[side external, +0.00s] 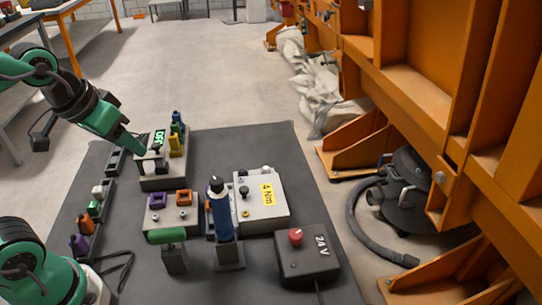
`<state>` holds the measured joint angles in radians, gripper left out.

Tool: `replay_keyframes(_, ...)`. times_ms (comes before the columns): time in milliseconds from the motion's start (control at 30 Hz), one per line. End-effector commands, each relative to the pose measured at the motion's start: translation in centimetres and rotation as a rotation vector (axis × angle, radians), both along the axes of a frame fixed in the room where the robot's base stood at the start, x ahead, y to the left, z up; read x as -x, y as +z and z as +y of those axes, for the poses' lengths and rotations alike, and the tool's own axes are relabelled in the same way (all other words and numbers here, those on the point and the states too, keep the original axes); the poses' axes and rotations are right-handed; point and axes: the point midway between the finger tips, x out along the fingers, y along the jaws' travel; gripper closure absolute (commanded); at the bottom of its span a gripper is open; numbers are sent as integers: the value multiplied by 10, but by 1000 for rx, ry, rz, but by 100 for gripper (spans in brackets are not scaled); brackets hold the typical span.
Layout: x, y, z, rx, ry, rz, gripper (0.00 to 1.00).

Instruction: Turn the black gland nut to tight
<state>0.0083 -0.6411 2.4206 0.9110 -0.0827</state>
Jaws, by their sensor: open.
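A small black nut-like part (244,192) stands on the top of a light grey box (268,212) with a yellow "4 Nm" label; it looks like the gland nut, but it is too small to tell how tight it is. My gripper (147,160) is at the left, at a grey block (165,183) with a green-lit "OFF" display (159,138). It is well to the left of and behind the black part. Its jaws are open, small and partly hidden, and I cannot tell whether they touch the block.
A blue upright tool (221,215) stands in a holder just left of the labelled box. The dark mat (258,145) is clear behind the box.

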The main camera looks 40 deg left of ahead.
Motion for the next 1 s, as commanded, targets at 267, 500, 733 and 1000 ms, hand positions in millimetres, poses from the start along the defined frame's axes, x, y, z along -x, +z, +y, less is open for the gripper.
replay_keyframes(267, -46, 5, -5, 59, 122, 81, 52)
replay_keyframes(500, -89, -1, -11, 103, 237, 149, 52)
replay_keyframes(733, -131, -15, -18, 136, 351, 213, 52)
replay_keyframes(1000, -179, -44, -27, 163, 489, 287, 52)
